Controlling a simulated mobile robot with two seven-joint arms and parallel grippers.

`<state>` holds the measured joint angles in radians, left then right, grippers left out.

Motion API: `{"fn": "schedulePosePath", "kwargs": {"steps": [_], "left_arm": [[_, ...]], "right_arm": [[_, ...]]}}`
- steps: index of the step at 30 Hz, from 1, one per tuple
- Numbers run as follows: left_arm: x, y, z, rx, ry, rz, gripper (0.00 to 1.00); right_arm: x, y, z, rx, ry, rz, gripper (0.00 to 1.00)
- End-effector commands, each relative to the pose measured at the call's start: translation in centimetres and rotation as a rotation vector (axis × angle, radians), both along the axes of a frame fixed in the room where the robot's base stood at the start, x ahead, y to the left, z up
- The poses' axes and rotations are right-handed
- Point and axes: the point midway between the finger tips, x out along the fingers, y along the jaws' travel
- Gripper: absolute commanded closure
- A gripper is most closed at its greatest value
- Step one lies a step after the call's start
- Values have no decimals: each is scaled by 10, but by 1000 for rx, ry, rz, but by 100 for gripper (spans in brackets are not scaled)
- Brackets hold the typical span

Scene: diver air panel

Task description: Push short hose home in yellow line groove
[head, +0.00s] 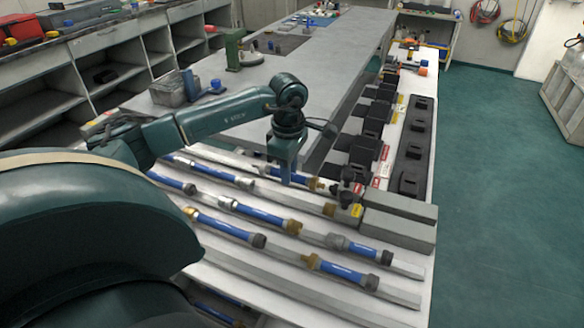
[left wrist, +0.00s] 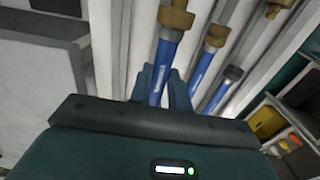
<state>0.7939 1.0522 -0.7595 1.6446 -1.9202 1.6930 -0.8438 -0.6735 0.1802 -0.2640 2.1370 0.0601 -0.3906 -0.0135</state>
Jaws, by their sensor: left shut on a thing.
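My left gripper (head: 286,178) reaches down over the far side of the hose rack. It is shut on a blue hose (head: 300,179), which has a brass fitting toward the right. In the left wrist view the fingers (left wrist: 161,88) sit either side of this blue hose (left wrist: 156,84), with its brass end (left wrist: 176,17) beyond them. The gripper hides part of the hose, and I cannot tell how deep it sits in its groove. A yellow tag (head: 357,210) stands at the right end of the grooves. My right gripper is not in view.
Several other blue hoses, such as one with a brass end (head: 342,271) and one beside it (head: 228,225), lie between the grey rails. Grey blocks (head: 398,218) stand at the rails' right end. Black fixtures (head: 376,118) line the bench beyond.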

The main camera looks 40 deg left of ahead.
Motion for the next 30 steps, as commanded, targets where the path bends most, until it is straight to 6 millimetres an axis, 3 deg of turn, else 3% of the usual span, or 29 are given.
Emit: {"fn": "schedulePosePath", "kwargs": {"steps": [18,30], "left_arm": [[0,0,-59,-1,-1,0,100],[0,0,-67,-1,-1,0,100]], "right_arm": [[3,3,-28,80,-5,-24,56],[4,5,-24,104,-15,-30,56]]}}
